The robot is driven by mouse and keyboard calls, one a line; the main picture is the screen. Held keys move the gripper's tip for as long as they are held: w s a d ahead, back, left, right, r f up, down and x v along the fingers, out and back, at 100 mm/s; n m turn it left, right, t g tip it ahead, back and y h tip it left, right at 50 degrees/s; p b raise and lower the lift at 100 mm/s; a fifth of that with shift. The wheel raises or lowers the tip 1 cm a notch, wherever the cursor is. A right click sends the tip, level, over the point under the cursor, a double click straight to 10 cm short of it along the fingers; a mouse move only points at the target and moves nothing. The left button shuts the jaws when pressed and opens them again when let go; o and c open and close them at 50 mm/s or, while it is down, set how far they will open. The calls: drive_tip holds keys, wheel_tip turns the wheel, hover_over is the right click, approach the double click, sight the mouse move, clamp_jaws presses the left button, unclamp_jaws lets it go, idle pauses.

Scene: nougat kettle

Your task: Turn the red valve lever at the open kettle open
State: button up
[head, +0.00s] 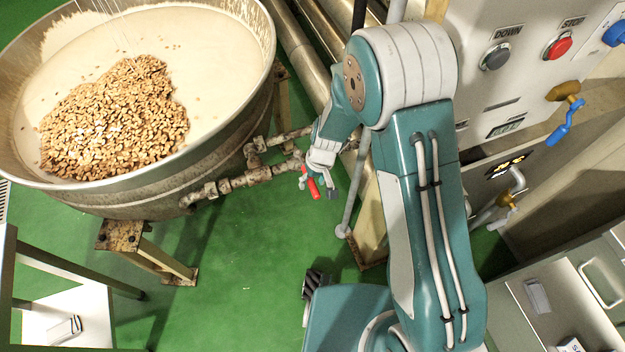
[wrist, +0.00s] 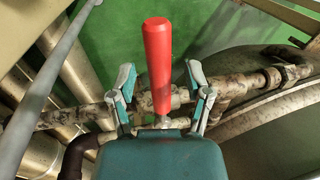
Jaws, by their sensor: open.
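The red valve lever (head: 312,187) sits on the pipe beside the open kettle (head: 150,195) in the head view. In the wrist view the red lever (wrist: 158,58) stands upright in the picture, between the two fingers of my gripper (wrist: 160,95). The fingers are spread, with a visible gap on each side of the lever. In the head view my gripper (head: 322,184) is at the lever, small and partly merged with it. The lever's base is partly hidden by my gripper body in the wrist view. The kettle holds pale cream and a heap of nuts.
Rusty pipes (head: 240,182) run from the kettle toward the lever. A grey post (head: 354,195) stands just right of my gripper. A control panel (head: 520,60) with buttons and a blue-handled valve (head: 566,122) is at the right. Green floor (head: 240,260) is clear below.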

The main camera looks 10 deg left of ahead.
clamp_jaws()
drive_tip(key=shift+d, duration=0.1)
